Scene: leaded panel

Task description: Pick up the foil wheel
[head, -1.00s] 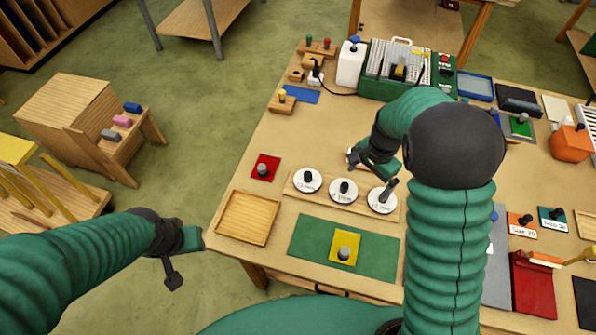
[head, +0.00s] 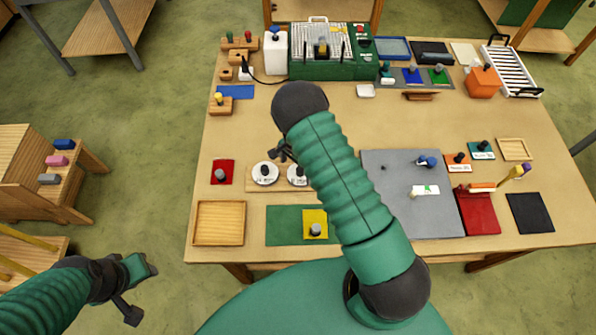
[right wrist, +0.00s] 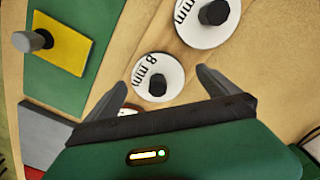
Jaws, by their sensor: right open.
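White wheels with black knobs lie on a wooden board; one is at the left (head: 265,173) and another beside it (head: 298,174). A third is hidden behind my right arm in the head view. In the right wrist view a wheel marked "8 mm" (right wrist: 150,68) shows beyond and between my right fingertips, and another wheel (right wrist: 190,32) lies above it. I cannot tell which is the foil wheel. My right gripper (head: 282,152) is open and empty, over the board. My left gripper (head: 140,290) hangs left of the table, its jaws unclear.
A green mat (head: 280,225) bearing a yellow square with a grey knob (head: 315,229) lies in front of the board. A wooden tray (head: 220,240) is at the front left, a red square (head: 228,165) left of the board. A grey mat (head: 400,215) lies right of my arm.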

